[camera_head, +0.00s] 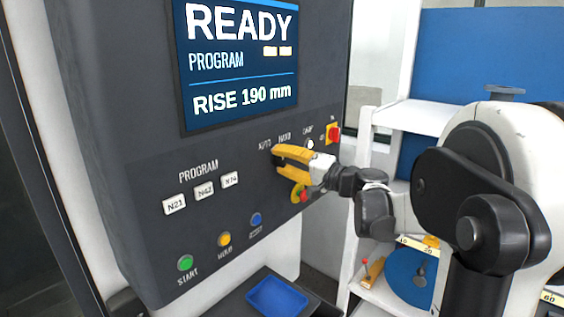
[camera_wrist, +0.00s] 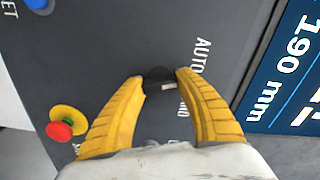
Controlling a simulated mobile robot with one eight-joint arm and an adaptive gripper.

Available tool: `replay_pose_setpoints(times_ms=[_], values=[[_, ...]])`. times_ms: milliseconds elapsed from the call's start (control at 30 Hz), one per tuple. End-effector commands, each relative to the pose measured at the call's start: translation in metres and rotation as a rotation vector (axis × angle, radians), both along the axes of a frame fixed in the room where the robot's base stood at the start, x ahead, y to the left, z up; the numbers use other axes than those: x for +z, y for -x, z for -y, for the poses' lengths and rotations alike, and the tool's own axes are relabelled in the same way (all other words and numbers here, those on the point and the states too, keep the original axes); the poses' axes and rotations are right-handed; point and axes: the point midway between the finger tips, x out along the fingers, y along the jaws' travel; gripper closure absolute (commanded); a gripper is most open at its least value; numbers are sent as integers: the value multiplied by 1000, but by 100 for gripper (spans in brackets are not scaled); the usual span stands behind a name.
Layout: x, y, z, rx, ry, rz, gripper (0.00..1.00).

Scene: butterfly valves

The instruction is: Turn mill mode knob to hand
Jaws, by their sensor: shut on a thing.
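The mill mode knob (camera_wrist: 160,74) is a small dark knob with a white mark, on the grey control panel in the wrist view. The words AUTO and HAND are printed beside it, HAND partly covered by a finger. The mark lies on the knob's lower right edge in that view; I cannot tell exactly which word it points to. My gripper (camera_wrist: 160,78) has its two yellow fingers on either side of the knob, shut on it. In the head view my gripper (camera_head: 278,159) reaches the panel just below those words and hides most of the knob.
A red stop button on a yellow base (camera_wrist: 62,127) sits close to my gripper. A small lamp knob (camera_head: 309,144) and a red switch (camera_head: 334,134) are to the right. Green (camera_head: 185,262), yellow and blue buttons are lower left. The screen (camera_head: 240,60) reads READY.

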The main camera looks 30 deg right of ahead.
Motion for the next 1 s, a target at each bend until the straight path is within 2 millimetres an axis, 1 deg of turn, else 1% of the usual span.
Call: replay_pose_setpoints(times_ms=[600, 800, 1000], values=[[0, 0, 0, 0, -531, -191, 90], [0, 0, 0, 1, -665, -239, 90], [0, 0, 0, 1, -757, -272, 90]])
